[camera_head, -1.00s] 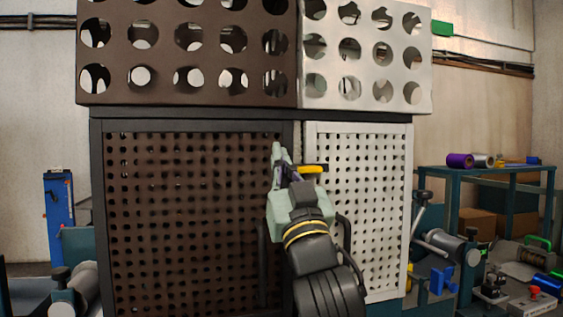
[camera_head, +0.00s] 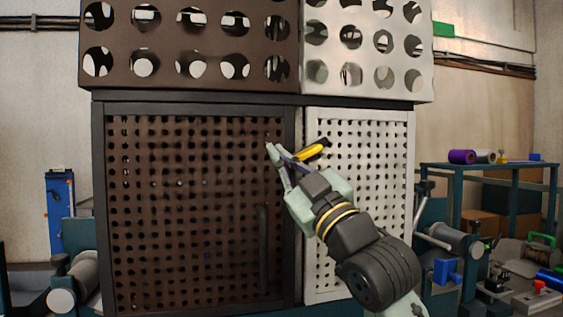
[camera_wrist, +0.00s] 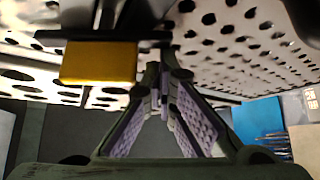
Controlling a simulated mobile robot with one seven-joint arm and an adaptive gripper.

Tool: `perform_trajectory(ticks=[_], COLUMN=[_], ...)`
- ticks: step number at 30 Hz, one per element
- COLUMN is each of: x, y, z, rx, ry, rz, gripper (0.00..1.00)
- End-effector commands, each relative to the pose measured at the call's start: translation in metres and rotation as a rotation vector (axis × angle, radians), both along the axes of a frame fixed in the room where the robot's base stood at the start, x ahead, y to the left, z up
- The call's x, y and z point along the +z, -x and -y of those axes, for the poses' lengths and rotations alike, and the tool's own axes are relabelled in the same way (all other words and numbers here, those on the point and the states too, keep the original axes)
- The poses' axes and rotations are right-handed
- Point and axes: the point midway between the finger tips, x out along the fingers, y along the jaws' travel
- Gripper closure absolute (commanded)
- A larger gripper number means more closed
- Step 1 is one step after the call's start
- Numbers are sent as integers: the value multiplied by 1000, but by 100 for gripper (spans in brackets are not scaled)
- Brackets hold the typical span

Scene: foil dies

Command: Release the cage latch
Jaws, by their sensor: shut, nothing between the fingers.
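The cage has a brown perforated door (camera_head: 190,200) on the left and a white perforated door (camera_head: 375,200) on the right. A yellow latch (camera_head: 313,151) sits near the top where the doors meet, tilted with its right end higher. My gripper (camera_head: 271,148) is shut and empty, just left of the latch, its fingers pointing up and left over the brown door's edge. In the wrist view the yellow latch (camera_wrist: 98,63) is left of and close to the shut fingers (camera_wrist: 164,75). Whether they touch is unclear.
A black vertical handle (camera_head: 263,245) is on the brown door. A perforated guard, brown (camera_head: 190,45) and white (camera_head: 365,50), juts out above the doors. A side table (camera_head: 490,168) with rolls stands at the right.

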Motion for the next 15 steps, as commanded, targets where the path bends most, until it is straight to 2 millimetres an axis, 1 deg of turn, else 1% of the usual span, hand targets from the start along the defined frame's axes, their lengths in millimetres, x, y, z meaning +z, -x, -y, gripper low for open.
perform_trajectory(ticks=[1, 15], x=[-5, -20], y=[-1, -2], z=[2, 6], rx=[-4, 2], ry=[42, 463], rz=[11, 149], gripper=[100, 100])
